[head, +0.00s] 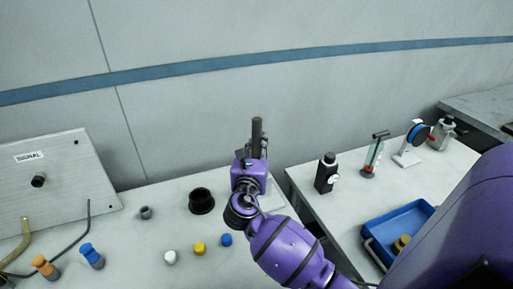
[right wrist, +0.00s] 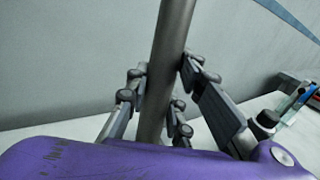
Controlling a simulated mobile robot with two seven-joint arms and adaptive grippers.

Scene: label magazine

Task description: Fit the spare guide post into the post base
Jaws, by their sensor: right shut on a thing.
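The guide post, a dark grey rod (head: 257,130), stands about upright in my right gripper (head: 256,150). In the right wrist view the post (right wrist: 172,45) runs up between the fingers of that gripper (right wrist: 165,90), which are shut on it. Its lower end is hidden by my purple wrist. A black round open socket with a flange (head: 202,201), which looks like the post base, sits on the light table left of my gripper. The post is apart from it. My left gripper is not in view.
White (head: 170,257), yellow (head: 199,248) and blue (head: 226,240) caps and a grey ring (head: 146,213) lie near the socket. A SIGNAL panel (head: 60,185) stands left. A black bottle (head: 326,173) and a blue tray (head: 393,226) are on the right table, across a gap.

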